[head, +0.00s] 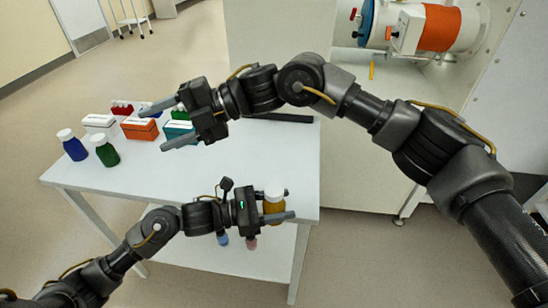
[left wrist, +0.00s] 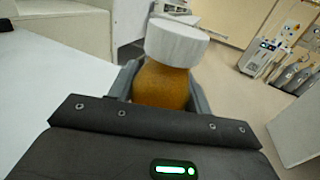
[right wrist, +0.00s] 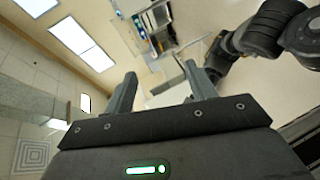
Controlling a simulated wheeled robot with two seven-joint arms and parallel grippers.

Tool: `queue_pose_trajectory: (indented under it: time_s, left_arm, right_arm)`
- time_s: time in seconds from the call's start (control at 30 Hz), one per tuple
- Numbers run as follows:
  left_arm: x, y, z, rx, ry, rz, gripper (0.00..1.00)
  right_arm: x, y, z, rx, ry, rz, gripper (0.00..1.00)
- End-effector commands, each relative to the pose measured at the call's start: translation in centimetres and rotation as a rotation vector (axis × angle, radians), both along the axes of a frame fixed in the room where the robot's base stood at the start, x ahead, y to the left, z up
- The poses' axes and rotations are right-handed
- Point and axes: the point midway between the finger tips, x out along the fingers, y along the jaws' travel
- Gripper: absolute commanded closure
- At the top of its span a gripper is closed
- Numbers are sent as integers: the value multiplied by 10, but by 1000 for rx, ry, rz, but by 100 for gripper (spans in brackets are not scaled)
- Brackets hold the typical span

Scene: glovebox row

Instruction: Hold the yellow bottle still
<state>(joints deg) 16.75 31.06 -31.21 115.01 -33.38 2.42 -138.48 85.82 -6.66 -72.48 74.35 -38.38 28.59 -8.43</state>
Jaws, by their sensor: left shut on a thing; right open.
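The yellow bottle (head: 274,204), amber with a white cap, is near the right front corner of the white table. My left gripper (head: 280,206) is shut around its body. In the left wrist view the yellow bottle (left wrist: 161,84) sits upright between the two fingers with its cap (left wrist: 177,43) above them. Its base is hidden, so I cannot tell if it touches the table. My right gripper (head: 158,128) is open and empty above the left half of the table. Its spread fingers (right wrist: 161,92) show nothing between them in the right wrist view.
A blue bottle (head: 73,147) and a green bottle (head: 107,152) stand at the table's left. Behind them are white, orange and teal boxes (head: 140,129). Small blue and pink items (head: 250,244) show below the front edge. The table's right middle (head: 280,160) is clear.

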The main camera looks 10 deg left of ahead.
Motion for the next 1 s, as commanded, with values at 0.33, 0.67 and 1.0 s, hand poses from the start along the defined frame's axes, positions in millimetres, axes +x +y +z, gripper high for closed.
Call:
queue_pose_trajectory:
  time_s: [0.33,0.67,1.0]
  left_arm:
    - [0,0,0,-1,0,0,100]
    - [0,0,0,-1,0,0,100]
    - [0,0,0,-1,0,0,100]
  right_arm:
    - [2,-127,-82,-1034,-111,-270,44]
    - [23,-193,-73,-1315,-157,-512,44]
    - [24,-197,-86,-1329,-157,-523,44]
